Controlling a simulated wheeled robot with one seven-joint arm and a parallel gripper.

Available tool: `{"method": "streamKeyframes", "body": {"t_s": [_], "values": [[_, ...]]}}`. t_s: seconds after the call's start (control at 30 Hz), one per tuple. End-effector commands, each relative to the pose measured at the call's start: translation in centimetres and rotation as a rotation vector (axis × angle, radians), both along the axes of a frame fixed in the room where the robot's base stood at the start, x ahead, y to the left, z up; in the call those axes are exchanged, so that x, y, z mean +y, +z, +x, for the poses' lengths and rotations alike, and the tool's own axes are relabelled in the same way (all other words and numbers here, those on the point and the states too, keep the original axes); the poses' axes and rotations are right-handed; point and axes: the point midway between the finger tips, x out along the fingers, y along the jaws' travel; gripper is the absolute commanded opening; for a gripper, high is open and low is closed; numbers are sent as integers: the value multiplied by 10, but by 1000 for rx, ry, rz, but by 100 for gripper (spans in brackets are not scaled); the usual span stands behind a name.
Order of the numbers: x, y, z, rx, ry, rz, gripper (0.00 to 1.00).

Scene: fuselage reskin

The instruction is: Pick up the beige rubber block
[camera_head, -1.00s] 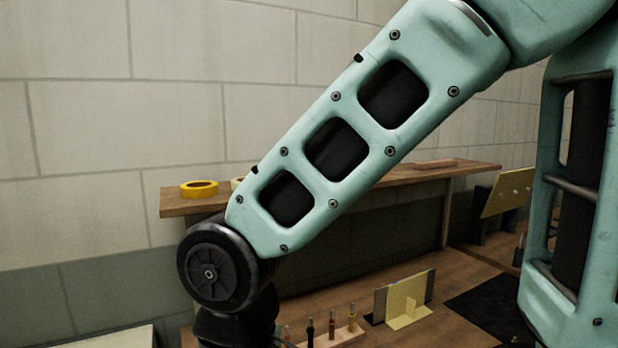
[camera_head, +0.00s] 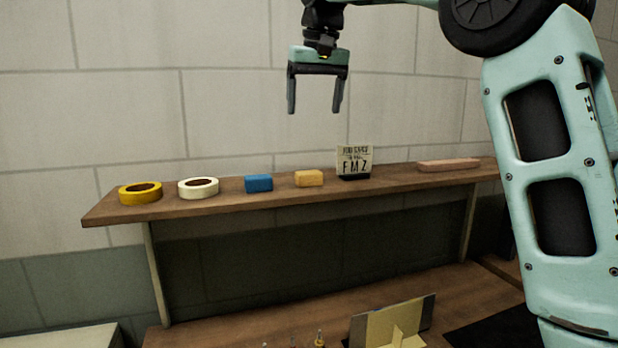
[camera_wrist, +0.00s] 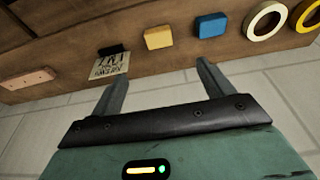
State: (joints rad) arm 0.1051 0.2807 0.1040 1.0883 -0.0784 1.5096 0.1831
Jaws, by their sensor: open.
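The beige rubber block (camera_head: 309,178) looks yellowish tan and lies on the wooden shelf (camera_head: 240,198), between a blue block and a small lettered stand. It also shows in the wrist view (camera_wrist: 158,38), beyond my gripper's fingers and roughly between them. My gripper (camera_head: 315,108) is open and empty. It points down and hangs well above the shelf, above the beige block in the head view. In the wrist view my gripper's fingers (camera_wrist: 160,76) are spread apart with nothing between them.
The blue block (camera_head: 259,183) is close to the left. The lettered stand (camera_head: 354,162) is close to the right. A white roll (camera_head: 198,188), a yellow roll (camera_head: 140,193) and a long pinkish block (camera_head: 448,165) are farther along. A wall (camera_head: 220,110) stands behind the shelf.

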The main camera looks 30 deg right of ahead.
Motion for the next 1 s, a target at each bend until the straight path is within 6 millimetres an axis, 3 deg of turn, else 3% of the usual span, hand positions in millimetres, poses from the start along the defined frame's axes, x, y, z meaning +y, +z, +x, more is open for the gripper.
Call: {"method": "streamKeyframes", "body": {"t_s": [0.5,1.0], "values": [[-7,-90,25,2,-3,-1,80],[-12,-140,37,3,-3,0,80]]}}
